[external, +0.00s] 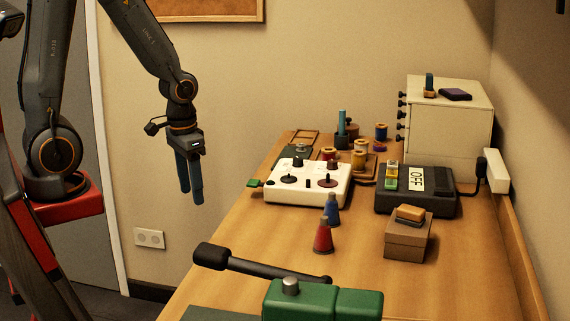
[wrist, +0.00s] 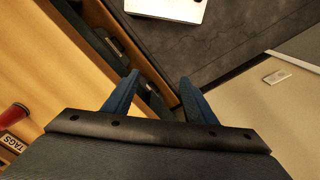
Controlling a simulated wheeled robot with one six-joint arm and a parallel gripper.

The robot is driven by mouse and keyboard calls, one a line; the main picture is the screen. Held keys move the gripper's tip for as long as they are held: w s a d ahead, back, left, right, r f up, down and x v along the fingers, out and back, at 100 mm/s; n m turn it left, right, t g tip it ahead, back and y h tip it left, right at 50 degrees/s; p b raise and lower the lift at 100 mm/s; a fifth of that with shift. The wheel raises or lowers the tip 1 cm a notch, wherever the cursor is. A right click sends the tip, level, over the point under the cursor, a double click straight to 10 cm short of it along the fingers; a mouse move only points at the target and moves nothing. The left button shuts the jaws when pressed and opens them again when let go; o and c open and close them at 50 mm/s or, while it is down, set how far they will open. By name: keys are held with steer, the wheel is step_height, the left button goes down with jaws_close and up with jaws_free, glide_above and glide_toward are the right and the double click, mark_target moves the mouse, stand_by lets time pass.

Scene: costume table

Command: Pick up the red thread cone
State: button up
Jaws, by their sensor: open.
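The red thread cone (external: 323,238) stands upright on the wooden table (external: 275,228), just in front of a blue thread cone (external: 332,211). A red round piece (wrist: 14,117) at the left edge of the wrist view looks like the red cone, partly cut off. My gripper (external: 192,197) hangs fingers down, left of the table's left edge and well above the floor. In the wrist view its two blue fingers (wrist: 159,80) are spread apart with nothing between them. It is far to the left of the cone and higher.
A white box with dark knobs (external: 308,181) stands behind the cones. A cardboard box (external: 407,239) with an orange-yellow block is to their right, near a black device marked OFF (external: 425,202). A green clamp-like tool with a black handle (external: 322,300) lies in front. Several spools stand farther back.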

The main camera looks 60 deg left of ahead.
mark_target(324, 225)
steer(key=shift+o, duration=0.5)
steer(key=shift+w, duration=0.1)
steer(key=w+d+r+m, duration=0.1)
steer(key=w+d+m, duration=0.2)
steer(key=w+d, duration=0.1)
steer(key=w+d+r+m+p, duration=0.1)
steer(key=w+d+m, duration=0.2)
steer(key=d, duration=0.3)
steer(key=w+d+r+m+p, duration=0.1)
steer(key=w+d+m, duration=0.3)
steer(key=w+d, duration=0.1)
steer(key=shift+d+r, duration=0.15)
steer(key=shift+r, duration=0.25)
steer(key=w+d+m, duration=0.1)
steer(key=d+m, duration=0.2)
steer(key=d, duration=0.2)
steer(key=w+d+r+m+p, duration=0.1)
steer(key=d+m, duration=0.2)
steer(key=d, duration=0.3)
steer(key=w+d+m, duration=0.1)
steer(key=d+m, duration=0.2)
steer(key=d, duration=0.3)
steer(key=shift+d+r+g+p, duration=0.2)
steer(key=shift+r+g+p, duration=0.1)
steer(key=shift+g+p, duration=0.1)
steer(key=shift+d+f, duration=0.2)
steer(key=shift+w+f+p, duration=0.1)
steer(key=shift+f+p, duration=1.45)
steer(key=shift+f, duration=2.1)
steer(key=c, duration=1.2)
